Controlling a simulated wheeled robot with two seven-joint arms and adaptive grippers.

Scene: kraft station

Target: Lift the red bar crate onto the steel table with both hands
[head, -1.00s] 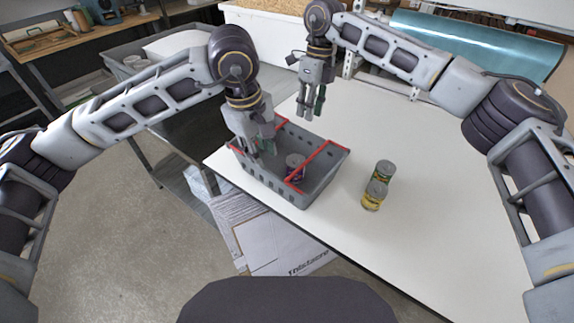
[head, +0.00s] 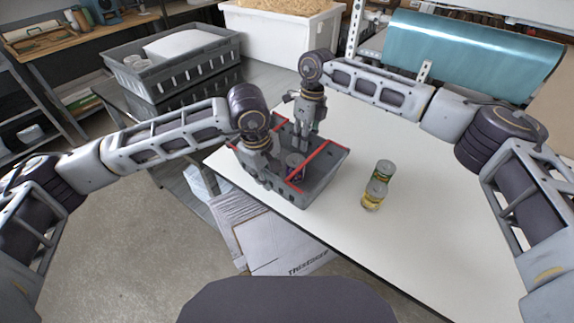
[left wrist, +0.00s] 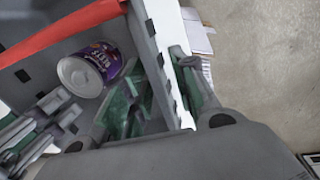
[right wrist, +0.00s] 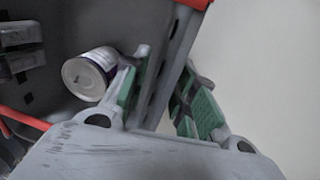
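The grey crate with red bars (head: 318,192) sits on the white table (head: 440,235), with a purple-labelled can (head: 294,172) inside. My left gripper (head: 262,172) is at the crate's left wall. In the left wrist view its green-padded fingers (left wrist: 160,95) stand either side of the wall, apart, with a gap visible. My right gripper (head: 304,138) is at the far right wall. In the right wrist view its fingers (right wrist: 163,95) straddle that wall and look open. The steel table (head: 262,76) stands behind and left. The fingertips are largely hidden in the head view.
Two stacked-looking cans (head: 374,195) stand right of the crate; whether they touch is unclear. Another grey crate (head: 180,72) occupies the left part of the steel table. A white bin (head: 280,38) stands behind. A cardboard box (head: 285,245) lies below the white table's edge.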

